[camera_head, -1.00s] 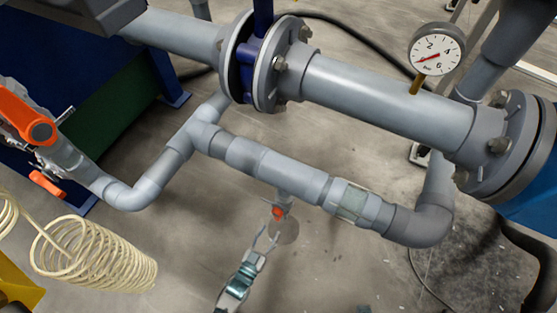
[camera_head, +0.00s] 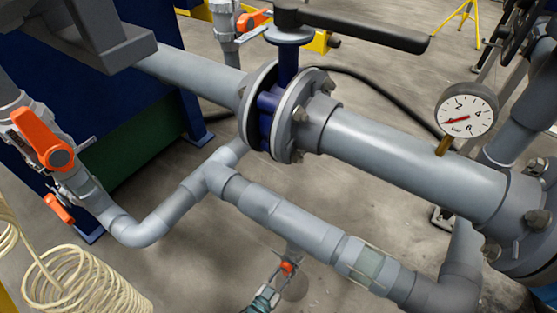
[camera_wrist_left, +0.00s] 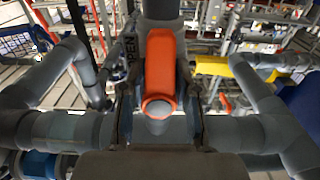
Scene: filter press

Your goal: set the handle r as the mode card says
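A small orange handle (camera_head: 287,267) hangs under the grey lower pipe (camera_head: 285,222) in the head view. In the left wrist view it is large and upright in the middle (camera_wrist_left: 160,70). Other orange handles are at the left (camera_head: 42,138), below that (camera_head: 58,208) and at the top (camera_head: 252,18). No mark shows which is handle r. No mode card is readable. My right gripper is not seen.
A thick flanged pipe (camera_head: 400,160) runs above the lower pipe, with a blue valve and long black lever (camera_head: 360,25). A dial gauge (camera_head: 467,110) stands at the right. A cream coiled hose (camera_head: 85,285) is at lower left.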

